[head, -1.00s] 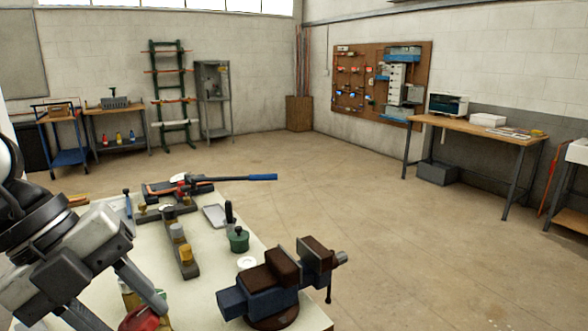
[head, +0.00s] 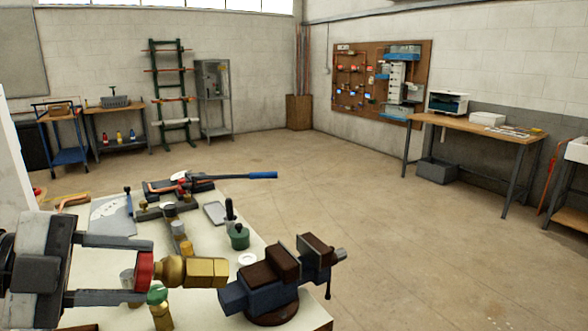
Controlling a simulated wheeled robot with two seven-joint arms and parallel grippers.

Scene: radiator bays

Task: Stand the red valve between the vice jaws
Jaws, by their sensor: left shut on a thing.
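The red valve has a red cap (head: 145,271) and a brass body (head: 195,271). My left gripper (head: 147,270) is shut on its red cap, at the lower left of the head view. The valve is held sideways, its brass end pointing right toward the vice. The blue vice (head: 235,298) with brown jaws (head: 284,262) stands at the table's right front corner. A gap shows between the jaws, with nothing seen in it. The brass end appears just left of the vice; I cannot tell the depth between them. My right gripper is out of view.
A green-capped brass valve (head: 158,308) stands just below the held valve. A row of fittings (head: 178,230), a green pot (head: 239,238), a small tray (head: 215,213) and a blue-handled tool (head: 262,175) lie farther back on the white table (head: 205,308). Open floor lies right.

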